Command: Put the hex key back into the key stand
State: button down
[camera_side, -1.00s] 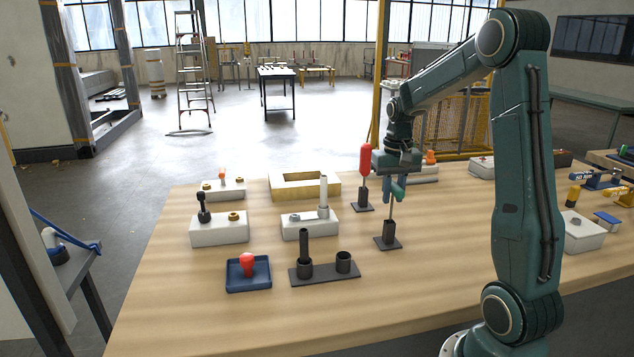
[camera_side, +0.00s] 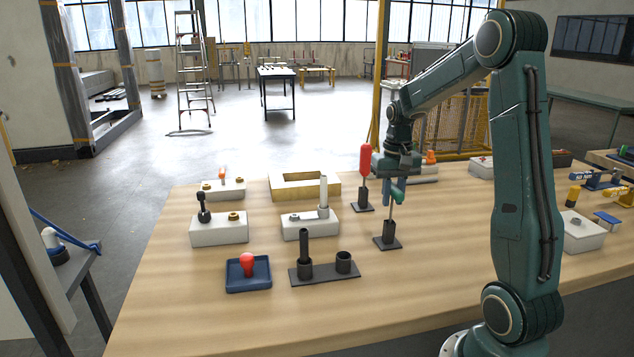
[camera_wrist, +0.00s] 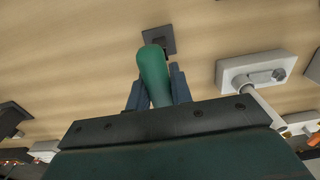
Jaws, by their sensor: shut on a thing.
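My gripper (camera_side: 396,184) is shut on the hex key's green handle (camera_wrist: 153,78), which is between the two blue-grey fingers in the wrist view. The handle (camera_side: 399,185) also shows in the side view. Its thin grey shaft (camera_side: 392,209) points down, close to upright, to the dark key stand (camera_side: 388,242). The shaft's lower end meets the stand's short post; I cannot tell how deep it sits. In the wrist view the stand's square base (camera_wrist: 158,40) shows beyond the handle, which hides most of the shaft.
A red-handled tool (camera_side: 366,160) stands in a similar dark stand just behind and left. A white block with a grey peg (camera_side: 323,195), a dark two-tube holder (camera_side: 325,272) and a blue tray (camera_side: 248,284) are further left. The table in front is clear.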

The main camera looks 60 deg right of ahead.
jog(key=shift+f, duration=1.4)
dwell(1.9)
jog(key=c, duration=1.2)
grip_release()
jog(key=shift+o, duration=0.2)
notch_tip(320, 180, up, 14)
jog(key=shift+f, duration=0.1)
jog(key=shift+r, duration=3)
